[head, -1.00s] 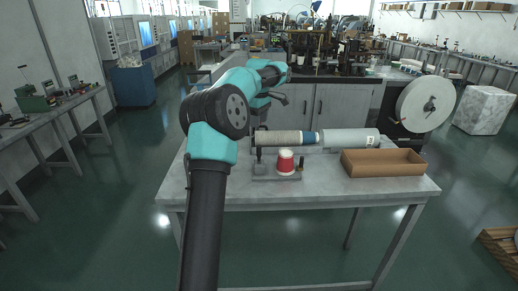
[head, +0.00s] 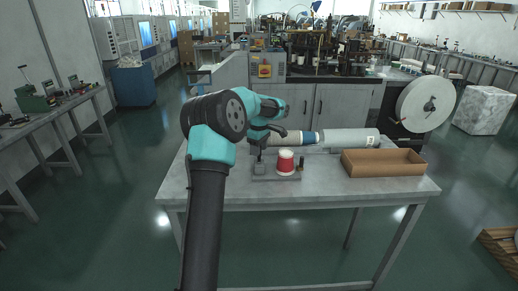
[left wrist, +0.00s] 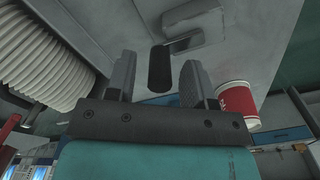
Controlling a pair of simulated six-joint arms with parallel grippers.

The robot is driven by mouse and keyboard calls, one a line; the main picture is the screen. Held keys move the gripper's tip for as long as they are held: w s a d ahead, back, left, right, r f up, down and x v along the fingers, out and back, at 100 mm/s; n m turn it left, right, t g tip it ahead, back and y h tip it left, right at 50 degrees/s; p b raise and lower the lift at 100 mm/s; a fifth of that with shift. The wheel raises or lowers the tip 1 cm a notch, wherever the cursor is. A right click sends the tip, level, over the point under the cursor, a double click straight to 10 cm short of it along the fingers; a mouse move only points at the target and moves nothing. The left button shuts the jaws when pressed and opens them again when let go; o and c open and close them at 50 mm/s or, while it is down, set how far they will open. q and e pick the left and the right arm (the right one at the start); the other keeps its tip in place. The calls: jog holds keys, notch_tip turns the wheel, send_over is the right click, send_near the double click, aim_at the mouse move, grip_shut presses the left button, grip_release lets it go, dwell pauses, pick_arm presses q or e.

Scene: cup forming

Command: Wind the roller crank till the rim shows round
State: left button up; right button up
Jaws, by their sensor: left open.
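The dark upright handle of the crank (head: 259,157) rises at the plate's left. In the left wrist view, the black crank handle (left wrist: 159,69) sits on a metal crank arm (left wrist: 186,42). My left gripper (left wrist: 158,76) is open, with its fingers either side of the handle in the picture; I cannot tell if they touch it. The cup also shows right of the fingers (left wrist: 237,100). In the head view, my left gripper (head: 268,138) is just above the handle. My right gripper is not in view.
The stack looms close at left in the left wrist view (left wrist: 45,62). An open brown box (head: 384,170) stands at the table's right. The front left tabletop is clear.

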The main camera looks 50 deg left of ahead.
pick_arm(q)
jog(key=shift+c, duration=0.2)
grip_shut()
jog(key=shift+w+d+m, duration=0.1)
jog(key=shift+d+m, duration=0.05)
jog(key=shift+m, duration=0.15)
